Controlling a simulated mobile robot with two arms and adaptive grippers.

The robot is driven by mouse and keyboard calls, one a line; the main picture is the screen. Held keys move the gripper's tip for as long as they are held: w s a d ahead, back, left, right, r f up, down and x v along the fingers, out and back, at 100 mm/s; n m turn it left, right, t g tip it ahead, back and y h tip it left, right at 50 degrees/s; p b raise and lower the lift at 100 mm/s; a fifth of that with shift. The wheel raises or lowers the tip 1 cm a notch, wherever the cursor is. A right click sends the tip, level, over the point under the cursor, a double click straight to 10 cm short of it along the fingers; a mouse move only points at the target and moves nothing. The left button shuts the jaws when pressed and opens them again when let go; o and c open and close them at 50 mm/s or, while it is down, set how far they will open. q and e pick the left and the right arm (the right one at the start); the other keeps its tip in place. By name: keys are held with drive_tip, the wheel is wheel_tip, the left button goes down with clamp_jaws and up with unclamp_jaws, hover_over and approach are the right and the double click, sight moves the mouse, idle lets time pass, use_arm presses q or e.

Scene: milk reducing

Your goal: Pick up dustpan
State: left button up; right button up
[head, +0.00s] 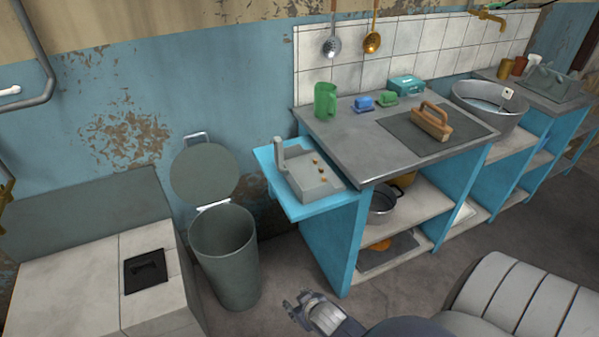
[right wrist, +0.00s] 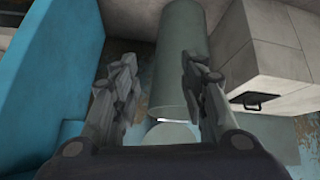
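A grey dustpan (head: 318,180) with an upright handle rests on the light-blue side shelf (head: 267,163) at the left end of the counter. Several small brown bits lie on it. My right gripper (head: 298,308) is low over the floor, in front of the bin and well below the shelf, apart from the dustpan. In the right wrist view my right gripper (right wrist: 155,72) has its two fingers spread with nothing between them. I cannot make out the dustpan in that view. My left gripper is not in view.
A grey-green bin (head: 225,262) with its lid raised stands left of the shelf; it also shows in the wrist view (right wrist: 182,60). The counter (head: 350,145) holds a green mug (head: 325,101) and a wooden brush-like block (head: 431,122).

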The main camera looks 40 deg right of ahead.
drive_tip(key=w+d+r+t, duration=0.2)
drive_tip(key=w+r, duration=0.2)
drive_tip(key=r, duration=0.5)
drive_tip(key=m+t+h, duration=0.3)
drive_tip(key=t, duration=0.5)
approach(281, 154)
drive_tip(key=x, duration=0.5)
drive_tip(key=shift+w, duration=0.3)
drive_tip(key=shift+x, duration=0.8)
drive_tip(key=x, duration=0.4)
drive_tip(key=shift+w+f, duration=0.1)
drive_tip(key=shift+w, duration=0.1)
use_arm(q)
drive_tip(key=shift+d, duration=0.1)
use_arm(e)
drive_tip(key=shift+c, duration=0.2)
clamp_jaws()
